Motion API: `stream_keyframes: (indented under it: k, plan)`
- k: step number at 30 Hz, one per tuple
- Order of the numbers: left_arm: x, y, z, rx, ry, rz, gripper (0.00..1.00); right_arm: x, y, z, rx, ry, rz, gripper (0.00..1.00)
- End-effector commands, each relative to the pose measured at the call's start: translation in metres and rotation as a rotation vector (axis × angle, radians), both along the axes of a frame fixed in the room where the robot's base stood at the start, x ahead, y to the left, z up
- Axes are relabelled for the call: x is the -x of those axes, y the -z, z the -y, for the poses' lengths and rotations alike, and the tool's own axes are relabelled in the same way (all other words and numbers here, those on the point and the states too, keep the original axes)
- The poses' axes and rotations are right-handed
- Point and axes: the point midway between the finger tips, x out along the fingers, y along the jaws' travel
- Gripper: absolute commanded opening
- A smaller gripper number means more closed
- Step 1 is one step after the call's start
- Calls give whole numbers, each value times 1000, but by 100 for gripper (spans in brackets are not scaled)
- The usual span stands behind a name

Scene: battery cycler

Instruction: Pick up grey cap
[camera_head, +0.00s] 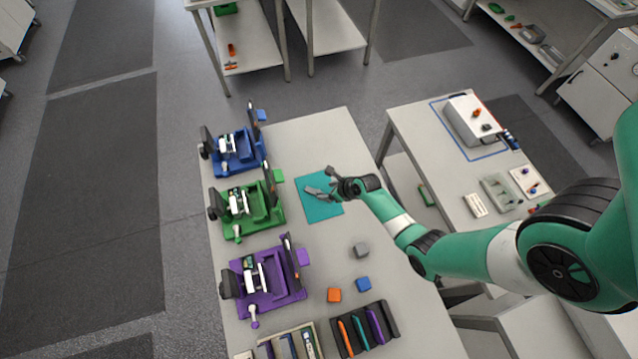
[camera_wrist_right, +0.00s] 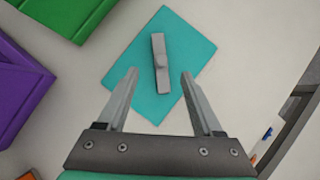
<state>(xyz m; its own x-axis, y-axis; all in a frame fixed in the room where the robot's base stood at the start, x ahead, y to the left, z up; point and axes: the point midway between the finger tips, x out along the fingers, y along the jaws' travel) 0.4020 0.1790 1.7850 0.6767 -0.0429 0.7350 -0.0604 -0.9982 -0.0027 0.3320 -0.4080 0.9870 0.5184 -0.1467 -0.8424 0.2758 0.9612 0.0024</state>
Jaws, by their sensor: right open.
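A grey bar-shaped piece with a round knob at its middle, which looks like the grey cap (camera_wrist_right: 160,65), lies on a teal mat (camera_wrist_right: 189,44). In the head view the mat (camera_head: 322,209) lies on the white table, and my right gripper (camera_head: 318,190) hangs over it and hides the grey piece. In the right wrist view my right gripper (camera_wrist_right: 160,85) is open and empty, its fingers apart on either side below the grey piece. A small grey block (camera_head: 361,250) also sits on the table. My left gripper is not in view.
Blue (camera_head: 237,150), green (camera_head: 246,207) and purple (camera_head: 264,281) fixtures line the table's left side. Orange (camera_head: 334,295) and blue (camera_head: 363,284) blocks sit nearer the front, beside a dark rack (camera_head: 391,321). The table around the mat is mostly clear.

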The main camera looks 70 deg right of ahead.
Motion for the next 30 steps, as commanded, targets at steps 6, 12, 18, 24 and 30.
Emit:
stream_keyframes:
  k: [6,12,18,24,30]
  plan:
    - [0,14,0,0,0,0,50,-15,24,4,1,-2,1,68]
    - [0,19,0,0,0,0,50,-19,32,5,2,-3,1,68]
    - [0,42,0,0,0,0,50,-36,63,10,2,-3,0,68]
    - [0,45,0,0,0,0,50,-41,68,11,3,-2,0,68]
    - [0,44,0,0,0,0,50,-41,67,11,3,-2,0,55]
